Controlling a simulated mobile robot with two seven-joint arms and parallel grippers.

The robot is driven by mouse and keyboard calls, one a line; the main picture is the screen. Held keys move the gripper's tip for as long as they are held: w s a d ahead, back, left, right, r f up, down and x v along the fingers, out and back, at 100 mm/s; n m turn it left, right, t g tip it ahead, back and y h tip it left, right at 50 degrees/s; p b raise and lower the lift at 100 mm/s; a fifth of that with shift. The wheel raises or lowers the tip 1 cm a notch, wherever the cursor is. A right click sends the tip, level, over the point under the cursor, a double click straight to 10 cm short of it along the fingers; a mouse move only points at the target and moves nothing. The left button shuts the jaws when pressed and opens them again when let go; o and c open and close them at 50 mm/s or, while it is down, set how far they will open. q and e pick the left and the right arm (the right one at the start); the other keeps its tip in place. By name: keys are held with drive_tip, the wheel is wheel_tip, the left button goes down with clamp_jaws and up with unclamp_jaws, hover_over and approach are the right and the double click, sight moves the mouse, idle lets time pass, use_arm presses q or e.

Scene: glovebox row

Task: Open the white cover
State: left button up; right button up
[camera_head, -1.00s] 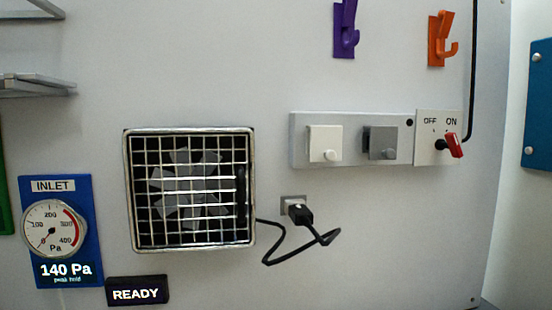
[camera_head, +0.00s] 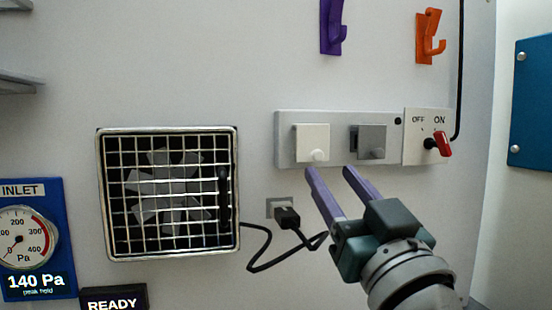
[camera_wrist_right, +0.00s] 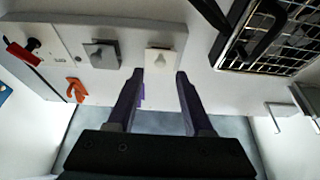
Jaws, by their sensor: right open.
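The white cover (camera_head: 312,143) is a square plate with a small round knob at its lower right, on the left part of a grey panel on the wall. It looks shut. My right gripper (camera_head: 328,170) is open and empty, with its two purple fingers pointing up just below the panel, between the white cover and the grey cover (camera_head: 369,141). In the right wrist view the white cover (camera_wrist_right: 160,61) shows beyond the fingertips (camera_wrist_right: 160,74), which look apart from it. My left gripper is not in view.
A switch with a red lever (camera_head: 441,144) sits right of the covers. A black plug (camera_head: 288,217) with a looping cord is below, beside my right gripper. A fan grille (camera_head: 168,252) is at left. Purple (camera_head: 332,28) and orange (camera_head: 429,38) hooks are above.

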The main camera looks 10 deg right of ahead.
sight(319, 158)
drive_tip(key=shift+x, duration=2.15)
drive_tip(key=shift+c, duration=0.3)
clamp_jaws()
